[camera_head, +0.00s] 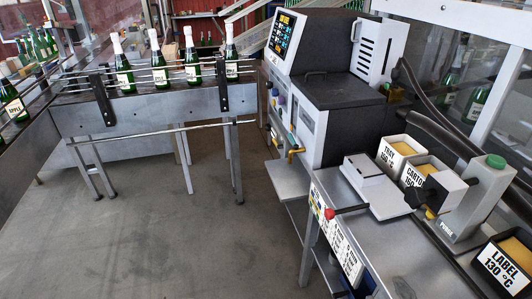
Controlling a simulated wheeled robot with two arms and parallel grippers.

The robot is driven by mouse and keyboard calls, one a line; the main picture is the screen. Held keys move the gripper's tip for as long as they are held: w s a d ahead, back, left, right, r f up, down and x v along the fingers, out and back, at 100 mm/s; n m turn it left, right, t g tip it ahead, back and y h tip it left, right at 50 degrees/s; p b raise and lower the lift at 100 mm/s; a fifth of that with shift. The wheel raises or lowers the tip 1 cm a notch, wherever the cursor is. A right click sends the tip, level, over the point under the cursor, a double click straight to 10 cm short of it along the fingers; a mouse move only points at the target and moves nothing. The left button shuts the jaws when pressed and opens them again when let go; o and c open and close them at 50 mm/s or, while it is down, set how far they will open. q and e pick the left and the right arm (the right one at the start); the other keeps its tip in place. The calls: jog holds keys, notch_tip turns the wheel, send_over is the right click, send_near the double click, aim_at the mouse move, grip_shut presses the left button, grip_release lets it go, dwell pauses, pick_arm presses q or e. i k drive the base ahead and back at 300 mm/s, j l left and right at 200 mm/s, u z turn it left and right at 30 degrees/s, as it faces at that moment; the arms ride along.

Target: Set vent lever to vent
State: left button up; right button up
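A lever with a red ball knob (330,213) reaches out at the front edge of the metal bench, on a thin rod beside a pale flat box (370,180). I cannot read any vent mark, so I cannot tell whether this is the vent lever or how it is set. A brass tap-like handle (295,152) sticks out of the grey machine's lower front, left of the bench. Neither of my grippers can be made out in the head view.
The bench (385,260) carries a grey unit with a green button (495,162), a black knob (415,197) and labelled bins, including the LABEL bin (503,263). The dark-topped machine (340,90) stands behind. Green bottles (157,62) line a conveyor (155,112). Floor between is clear.

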aim_at(280, 146)
jog(key=i+l, duration=0.1)
jog(key=i, duration=0.25)
jog(key=i+j+z, duration=0.15)
jog(key=i+j, duration=1.2)
jog(key=i+l, duration=0.05)
